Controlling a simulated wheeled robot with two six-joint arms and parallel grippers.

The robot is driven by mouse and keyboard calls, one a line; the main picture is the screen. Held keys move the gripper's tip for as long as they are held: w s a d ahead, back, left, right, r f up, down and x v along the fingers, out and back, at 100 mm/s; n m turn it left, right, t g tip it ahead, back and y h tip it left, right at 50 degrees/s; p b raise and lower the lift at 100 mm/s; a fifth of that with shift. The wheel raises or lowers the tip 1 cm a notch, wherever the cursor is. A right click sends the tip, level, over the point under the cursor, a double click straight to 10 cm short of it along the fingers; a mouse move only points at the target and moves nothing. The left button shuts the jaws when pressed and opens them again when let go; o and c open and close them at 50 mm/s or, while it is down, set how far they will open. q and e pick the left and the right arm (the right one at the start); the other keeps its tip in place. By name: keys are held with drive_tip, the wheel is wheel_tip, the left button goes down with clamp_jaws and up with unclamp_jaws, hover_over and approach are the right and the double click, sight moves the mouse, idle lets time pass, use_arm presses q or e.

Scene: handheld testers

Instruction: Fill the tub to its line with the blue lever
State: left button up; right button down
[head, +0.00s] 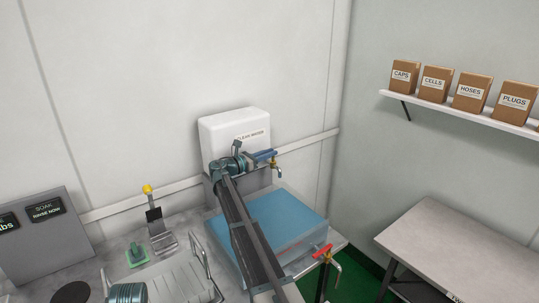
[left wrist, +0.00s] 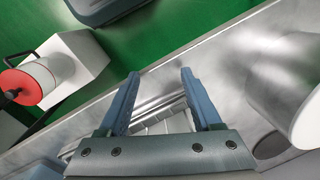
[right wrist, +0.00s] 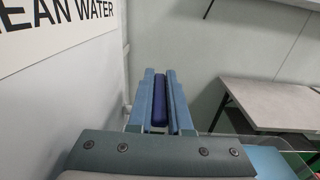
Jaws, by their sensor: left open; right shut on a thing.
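The tub (head: 313,238) is clear-walled and holds blue water; its fill line cannot be made out. Above its back edge, a brass tap (head: 276,168) with a blue lever (head: 266,155) sticks out from the white clean-water tank (head: 226,128). My right gripper (head: 250,157) is at the tap, its arm reaching across the tub. In the right wrist view its fingers (right wrist: 160,90) are shut on the blue lever (right wrist: 159,102). My left gripper (left wrist: 158,78) is open and empty above the metal counter. Any flow under the tap is too small to tell.
A second tap with a red lever (head: 322,251) stands at the tub's front right. A ribbed metal drainer (head: 172,283) and a yellow-topped device (head: 153,215) are left of the tub. A grey table (head: 450,245) and a shelf of boxes (head: 455,112) are at the right.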

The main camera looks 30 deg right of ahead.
drive_tip(key=shift+g, duration=0.3)
drive_tip(key=c, duration=0.8)
unclamp_jaws()
drive_tip(key=shift+c, duration=0.2)
drive_tip(key=a, duration=1.3)
drive_tip(key=shift+s+a, duration=0.35)
drive_tip(key=shift+a, duration=0.05)
